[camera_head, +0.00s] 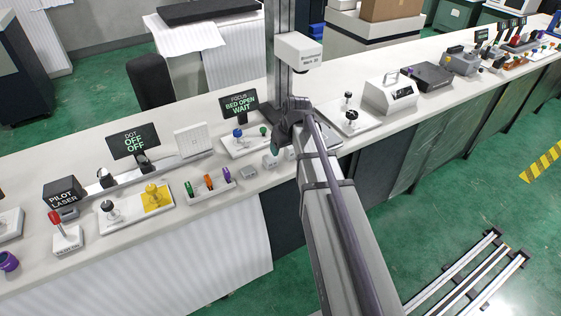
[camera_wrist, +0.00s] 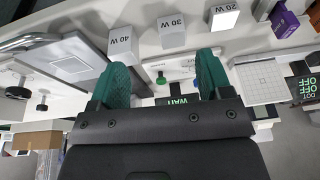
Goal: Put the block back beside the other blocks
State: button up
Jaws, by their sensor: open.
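Three small grey blocks stand in a row on the white counter. In the wrist view they are marked 40 W (camera_wrist: 122,44), 30 W (camera_wrist: 172,32) and 20 W (camera_wrist: 223,18). In the head view two of them show as grey blocks (camera_head: 248,172) (camera_head: 270,161), and another grey piece (camera_head: 290,153) is partly hidden by my arm. My gripper (camera_wrist: 164,76) has green fingers, spread apart with nothing between them. In the head view my gripper (camera_head: 281,143) is just above the counter by the row, mostly hidden by my arm.
A sign reading BED OPEN WAIT (camera_head: 240,104) stands behind the blocks. A plate with blue and green knobs (camera_head: 240,145) lies before it. A holder with coloured pieces (camera_head: 210,186) is left of the blocks. A tall column with a white head (camera_head: 298,50) rises behind my gripper.

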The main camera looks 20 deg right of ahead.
jog(key=s+a+m+g, duration=0.1)
jog(key=s+a+g, duration=0.2)
jog(key=s+a, duration=1.1)
jog(key=s, duration=0.4)
jog(key=shift+s+a+f+h, duration=0.15)
jog(key=shift+a+f+h, duration=0.1)
jog(key=shift+f+h, duration=0.15)
